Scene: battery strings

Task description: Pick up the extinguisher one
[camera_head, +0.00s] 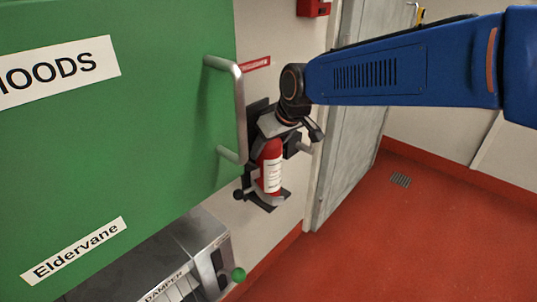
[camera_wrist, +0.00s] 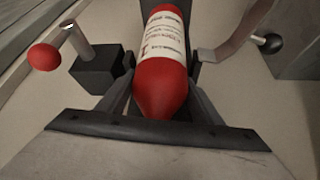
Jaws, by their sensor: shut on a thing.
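The extinguisher (camera_head: 270,168) is a small red cylinder with a white label, against the pale wall beside the green cabinet. It also shows in the wrist view (camera_wrist: 161,80), with its rounded red end towards the camera. My gripper (camera_head: 279,143) is shut on it, with one finger on each side of the body; the gripper also shows in the wrist view (camera_wrist: 161,72). A dark bracket (camera_head: 268,200) sits at the extinguisher's lower end in the head view. I cannot tell whether the extinguisher is still seated in it.
The green cabinet (camera_head: 140,150) with a metal handle (camera_head: 240,105) is close on the left. A grey damper unit (camera_head: 180,258) with a green knob (camera_head: 238,274) is below. A grey door (camera_head: 355,125) is to the right. The red floor (camera_head: 400,230) is clear.

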